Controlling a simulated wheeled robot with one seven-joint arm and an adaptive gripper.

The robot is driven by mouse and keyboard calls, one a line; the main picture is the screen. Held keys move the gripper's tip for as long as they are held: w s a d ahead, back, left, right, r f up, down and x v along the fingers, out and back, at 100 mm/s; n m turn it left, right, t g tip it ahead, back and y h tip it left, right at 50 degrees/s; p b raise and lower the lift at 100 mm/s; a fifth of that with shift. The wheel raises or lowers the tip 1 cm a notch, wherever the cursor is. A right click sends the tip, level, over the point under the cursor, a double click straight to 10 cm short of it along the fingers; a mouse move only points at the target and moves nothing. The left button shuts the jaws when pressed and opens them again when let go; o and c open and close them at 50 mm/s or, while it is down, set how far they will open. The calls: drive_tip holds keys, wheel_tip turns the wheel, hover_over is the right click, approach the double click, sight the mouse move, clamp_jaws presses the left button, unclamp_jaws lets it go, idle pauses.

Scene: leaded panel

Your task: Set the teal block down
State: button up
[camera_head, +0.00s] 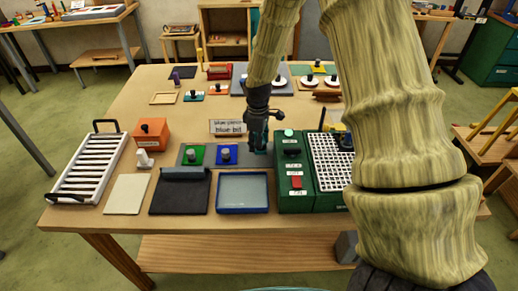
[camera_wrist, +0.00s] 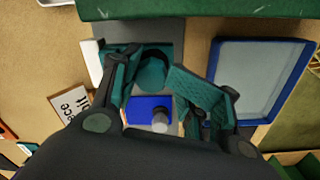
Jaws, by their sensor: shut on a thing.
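My gripper (camera_head: 259,146) is shut on the teal block (camera_wrist: 152,72), which also shows low at the fingertips in the head view (camera_head: 262,151). In the wrist view my gripper (camera_wrist: 160,76) has one finger on each side of it, and they hide part of it. The block is at the right end of a grey mat (camera_head: 208,148), right of the blue block (camera_head: 226,155). The blue block (camera_wrist: 148,110), with its pale knob, shows close by in the wrist view. A green block (camera_head: 193,155) is further left on the mat. I cannot tell whether the teal block touches the mat.
A green machine (camera_head: 295,198) stands close on the right. A blue-rimmed tray (camera_head: 243,211) and a black folder-like pad (camera_head: 180,194) lie in front. A small sign (camera_head: 228,127) stands behind. A slatted rack (camera_head: 93,168) and orange box (camera_head: 151,133) are at left.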

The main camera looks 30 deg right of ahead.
sight(259, 150)
drive_tip(key=shift+f+p, duration=0.85)
drive_tip(key=shift+f, duration=1.4)
drive_tip(key=shift+f, duration=0.1)
drive_tip(key=o, duration=1.3)
drive_tip(key=shift+o, duration=0.2)
drive_tip(key=shift+r, duration=0.2)
wheel_tip(259, 150, up, 12)
drive_tip(key=b, duration=0.4)
drive_tip(key=shift+a+b, duration=0.25)
drive_tip(key=shift+b, duration=0.1)
drive_tip(key=shift+s, duration=0.1)
